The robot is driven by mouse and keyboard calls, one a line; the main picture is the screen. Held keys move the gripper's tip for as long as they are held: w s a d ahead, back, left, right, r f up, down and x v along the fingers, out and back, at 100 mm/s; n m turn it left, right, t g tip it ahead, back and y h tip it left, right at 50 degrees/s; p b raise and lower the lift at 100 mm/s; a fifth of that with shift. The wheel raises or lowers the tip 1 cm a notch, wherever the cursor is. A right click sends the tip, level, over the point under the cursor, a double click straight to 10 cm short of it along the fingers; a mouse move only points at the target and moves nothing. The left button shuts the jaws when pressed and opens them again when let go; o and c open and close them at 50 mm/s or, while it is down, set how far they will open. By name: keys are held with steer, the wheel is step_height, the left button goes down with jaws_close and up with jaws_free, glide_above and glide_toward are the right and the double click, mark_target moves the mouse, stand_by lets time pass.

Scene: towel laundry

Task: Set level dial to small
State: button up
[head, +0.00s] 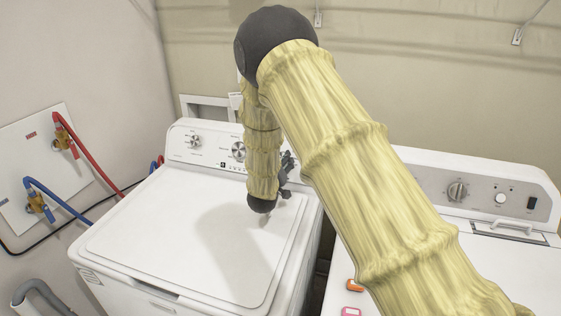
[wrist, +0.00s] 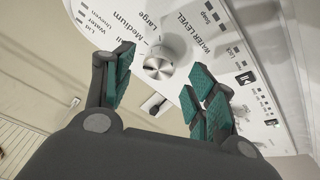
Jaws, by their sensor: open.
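The level dial (wrist: 158,66) is a round silver knob on the white panel in the wrist view, near the printed words "WATER LEVEL", "Medium" and "Large". A label ending in "all" is partly covered by a finger. The dial's pointer setting is too small to read. My gripper (wrist: 163,88) is open, with teal-padded fingers to the left and right of the dial and nothing between them. Whether a pad touches the dial cannot be told. In the head view my gripper (head: 286,167) is at the left washer's panel, and my arm hides part of that panel.
The left washer (head: 150,240) has a closed lid and two visible knobs (head: 194,141) (head: 238,151). A second white machine (head: 520,255) stands at right, past a narrow gap. Red and blue hoses (head: 80,148) run along the left wall. An orange item (head: 354,285) lies at right.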

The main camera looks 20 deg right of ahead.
steer(key=f+v, duration=0.1)
steer(key=v, duration=0.9)
steer(key=shift+r, duration=0.5)
